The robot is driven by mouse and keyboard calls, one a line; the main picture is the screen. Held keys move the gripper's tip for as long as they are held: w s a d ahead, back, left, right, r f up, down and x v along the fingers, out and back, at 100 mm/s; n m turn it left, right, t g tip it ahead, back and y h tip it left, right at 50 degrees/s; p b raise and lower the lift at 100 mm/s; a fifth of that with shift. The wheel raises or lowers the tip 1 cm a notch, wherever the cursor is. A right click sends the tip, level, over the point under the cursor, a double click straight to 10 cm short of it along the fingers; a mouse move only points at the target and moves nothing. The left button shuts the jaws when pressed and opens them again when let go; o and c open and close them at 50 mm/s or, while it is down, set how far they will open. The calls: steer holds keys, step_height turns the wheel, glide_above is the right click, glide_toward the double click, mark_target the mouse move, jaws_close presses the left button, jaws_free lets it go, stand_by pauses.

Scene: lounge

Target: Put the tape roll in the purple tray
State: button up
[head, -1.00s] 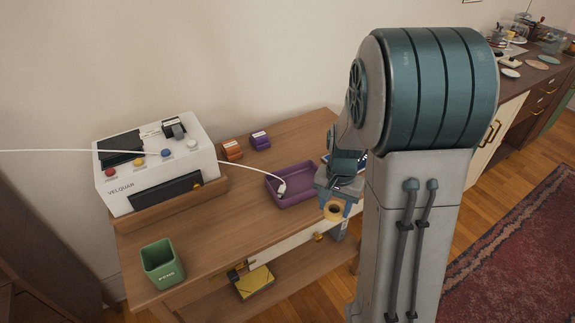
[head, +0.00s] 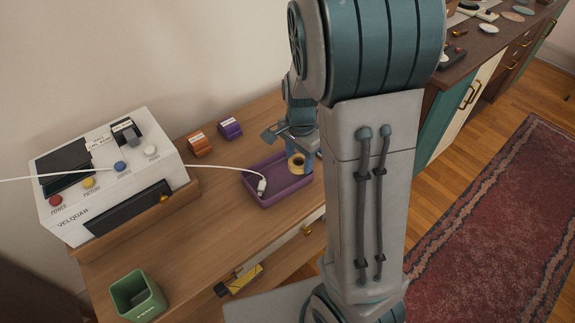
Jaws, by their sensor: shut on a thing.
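The tape roll (head: 296,164) is tan with a dark hole in its middle. My gripper (head: 299,158) is shut on it and holds it at the right part of the purple tray (head: 272,199). I cannot tell whether the roll touches the tray floor. The tray is a shallow open box on the wooden table. A white cable's plug end (head: 262,186) lies in its left part. My arm hides part of the tray's right side.
A white machine (head: 105,178) with coloured buttons stands left on the table. An orange block (head: 199,145) and a purple block (head: 230,128) sit behind the tray. A green cup (head: 138,297) stands at the front left. Bare tabletop (head: 215,225) lies between cup and tray.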

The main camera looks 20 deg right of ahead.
mark_target(289, 174)
steer(key=w, duration=0.1)
steer(key=w+a+f, duration=0.1)
steer(key=w+f, duration=0.1)
steer(key=shift+w+a+f, duration=0.15)
steer(key=shift+a, duration=0.2)
steer(key=shift+f, duration=2)
steer(key=shift+f+b, duration=0.1)
steer(key=shift+b, duration=0.25)
steer(key=o, duration=0.9)
steer(key=shift+o, duration=0.2)
